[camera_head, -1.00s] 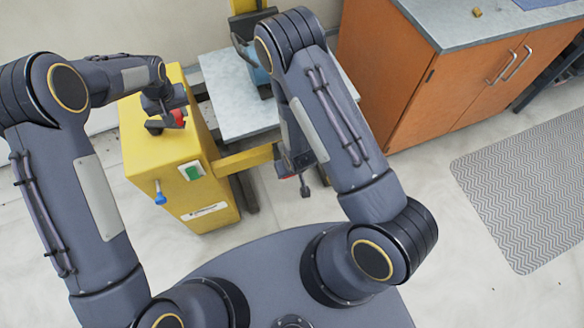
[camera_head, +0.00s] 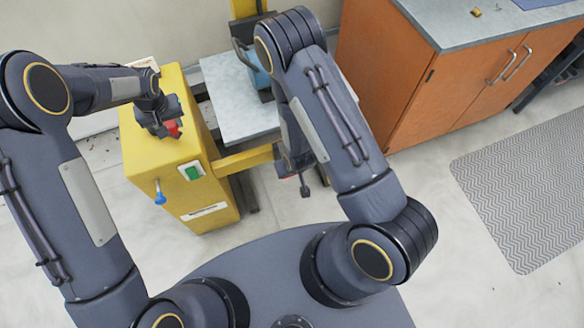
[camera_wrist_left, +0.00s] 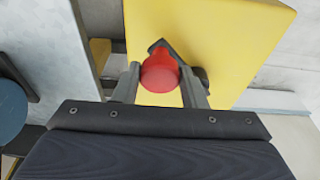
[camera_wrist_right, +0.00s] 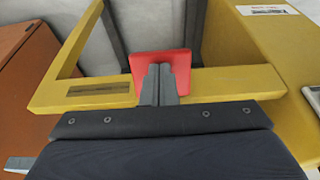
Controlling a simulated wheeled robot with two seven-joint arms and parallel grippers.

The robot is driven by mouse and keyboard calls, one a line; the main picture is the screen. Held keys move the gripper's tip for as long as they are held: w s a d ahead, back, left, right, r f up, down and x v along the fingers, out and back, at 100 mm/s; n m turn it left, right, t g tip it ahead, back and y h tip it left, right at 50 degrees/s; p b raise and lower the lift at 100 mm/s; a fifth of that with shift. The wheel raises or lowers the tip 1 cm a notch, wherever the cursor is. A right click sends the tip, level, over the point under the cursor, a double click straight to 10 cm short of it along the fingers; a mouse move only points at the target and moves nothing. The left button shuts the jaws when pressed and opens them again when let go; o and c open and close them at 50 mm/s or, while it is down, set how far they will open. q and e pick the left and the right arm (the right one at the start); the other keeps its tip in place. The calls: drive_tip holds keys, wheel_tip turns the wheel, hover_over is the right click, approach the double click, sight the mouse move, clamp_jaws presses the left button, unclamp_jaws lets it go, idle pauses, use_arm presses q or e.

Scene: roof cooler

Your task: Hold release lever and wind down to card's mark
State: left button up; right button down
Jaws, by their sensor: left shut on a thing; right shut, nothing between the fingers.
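My left gripper (camera_wrist_left: 160,90) is shut on a red knob (camera_wrist_left: 160,74) above the top of the yellow housing (camera_head: 150,165). The knob also shows in the head view (camera_head: 174,129). I take it for the winding handle. My right gripper (camera_wrist_right: 160,82) is shut and empty, its tips against or just before a red plate (camera_wrist_right: 179,62) by a yellow beam (camera_wrist_right: 225,82). This may be the release lever; contact is unclear. My arm mostly hides that gripper in the head view. A pale card-like piece (camera_head: 146,63) shows partly behind my left arm; no mark is readable.
A grey platform (camera_head: 235,105) stands behind the beam, with a partly hidden blue object (camera_head: 259,77) at its back. An orange cabinet (camera_head: 400,85) stands right. Floor near the patterned mat (camera_head: 530,190) is clear.

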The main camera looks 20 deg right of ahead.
use_arm(q)
drive_tip(key=shift+a, duration=0.45)
drive_tip(key=shift+s+a, duration=0.6)
drive_tip(key=shift+a, duration=0.1)
drive_tip(key=shift+r, duration=0.1)
drive_tip(key=shift+a, duration=0.15)
drive_tip(key=shift+s+a, duration=0.35)
drive_tip(key=shift+a, duration=0.4)
